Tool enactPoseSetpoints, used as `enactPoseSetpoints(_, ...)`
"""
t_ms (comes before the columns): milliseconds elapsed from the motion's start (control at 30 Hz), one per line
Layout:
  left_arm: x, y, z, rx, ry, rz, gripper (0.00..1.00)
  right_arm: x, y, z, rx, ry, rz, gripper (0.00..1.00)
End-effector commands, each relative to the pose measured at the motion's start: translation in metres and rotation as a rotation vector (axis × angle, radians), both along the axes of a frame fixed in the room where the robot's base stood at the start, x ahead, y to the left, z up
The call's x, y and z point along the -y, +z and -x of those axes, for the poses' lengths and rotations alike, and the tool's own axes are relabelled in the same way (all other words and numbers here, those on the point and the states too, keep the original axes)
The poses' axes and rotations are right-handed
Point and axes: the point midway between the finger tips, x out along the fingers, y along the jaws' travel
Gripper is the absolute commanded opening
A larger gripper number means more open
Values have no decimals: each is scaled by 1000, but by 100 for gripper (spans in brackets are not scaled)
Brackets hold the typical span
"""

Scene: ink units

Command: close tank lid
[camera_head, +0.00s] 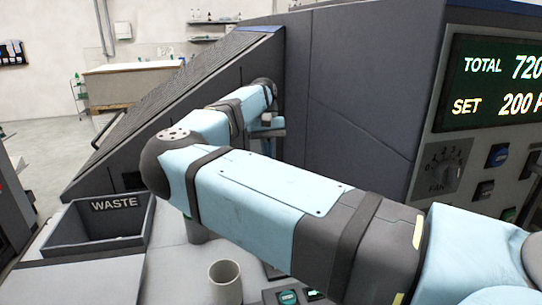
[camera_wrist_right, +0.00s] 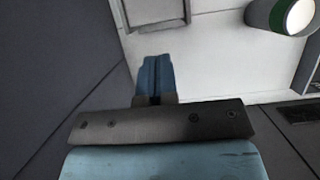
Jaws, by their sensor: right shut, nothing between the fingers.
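My right arm spans the head view from the lower right, bends at the left and runs back toward the dark machine. Its gripper (camera_wrist_right: 155,77) shows in the right wrist view, with the two blue fingers together and nothing between them. The fingers point toward a pale panel (camera_wrist_right: 215,65) and touch nothing that I can make out. In the head view the fingertips are hidden behind my arm. I cannot pick out a tank or its lid for certain in either view. My left gripper is in neither view.
A dark bin marked WASTE (camera_head: 75,240) stands at the left. A pale cup (camera_head: 225,283) stands at the front. A display panel (camera_head: 497,80) is at the right. In the wrist view a green-and-white round thing (camera_wrist_right: 295,16) is at top right, and a dark wall (camera_wrist_right: 50,75) at left.

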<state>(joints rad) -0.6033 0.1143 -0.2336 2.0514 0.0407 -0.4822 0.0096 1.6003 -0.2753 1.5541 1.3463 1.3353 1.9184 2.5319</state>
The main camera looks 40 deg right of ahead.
Motion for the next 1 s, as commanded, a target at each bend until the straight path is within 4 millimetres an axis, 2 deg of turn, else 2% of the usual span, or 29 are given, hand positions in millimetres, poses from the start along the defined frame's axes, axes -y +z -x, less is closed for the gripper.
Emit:
enactPoseSetpoints(333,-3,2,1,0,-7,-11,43,-14,-69,25,-3,-1,-1,0)
enactPoseSetpoints(600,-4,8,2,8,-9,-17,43,-30,-67,54,-1,0,0,0)
enactPoseSetpoints(1000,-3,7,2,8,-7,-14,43,-32,-68,59,-1,0,0,0)
